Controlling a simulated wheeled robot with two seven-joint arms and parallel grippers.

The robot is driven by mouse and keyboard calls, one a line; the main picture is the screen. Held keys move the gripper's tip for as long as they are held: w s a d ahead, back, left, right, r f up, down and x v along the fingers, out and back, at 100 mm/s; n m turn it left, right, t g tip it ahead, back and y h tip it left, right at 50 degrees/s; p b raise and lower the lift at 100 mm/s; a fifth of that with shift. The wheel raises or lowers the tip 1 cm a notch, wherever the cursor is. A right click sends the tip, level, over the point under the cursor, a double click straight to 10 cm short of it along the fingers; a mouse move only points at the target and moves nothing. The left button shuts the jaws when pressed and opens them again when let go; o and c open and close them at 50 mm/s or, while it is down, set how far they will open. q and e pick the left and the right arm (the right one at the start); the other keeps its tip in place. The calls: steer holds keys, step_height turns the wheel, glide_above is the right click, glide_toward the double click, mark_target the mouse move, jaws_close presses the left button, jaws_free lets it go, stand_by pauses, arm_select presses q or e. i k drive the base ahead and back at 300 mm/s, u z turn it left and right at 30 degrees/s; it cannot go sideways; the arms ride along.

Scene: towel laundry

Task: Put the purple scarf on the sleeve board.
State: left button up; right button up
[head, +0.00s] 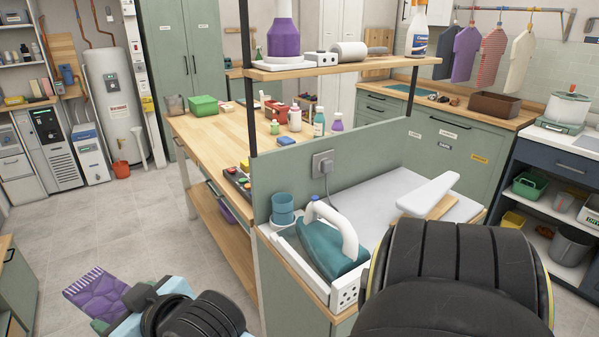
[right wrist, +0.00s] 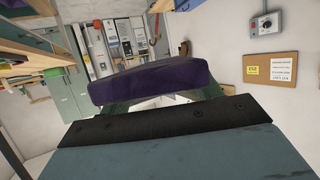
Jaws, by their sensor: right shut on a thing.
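The purple scarf (head: 93,289) shows at the lower left of the head view, with pale stripes at its far end. My right gripper (head: 116,308) is shut on its near end and holds it out over the floor. In the right wrist view the scarf (right wrist: 155,83) is a dark purple band across the fingertips. The sleeve board (head: 430,194), a white tapered board with a wooden part beside it, is on the worktop to the right, well apart from the scarf. My right arm hides some of the area in front of it. My left gripper is not in view.
A long wooden table (head: 235,130) with bottles stands beyond.

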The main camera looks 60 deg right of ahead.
mark_target(423, 193)
steer(key=i, duration=1.9)
steer(key=z, duration=3.8)
steer(key=k, duration=0.3)
steer(key=u, duration=0.25)
steer(key=i, duration=0.5)
steer(key=u, duration=0.05)
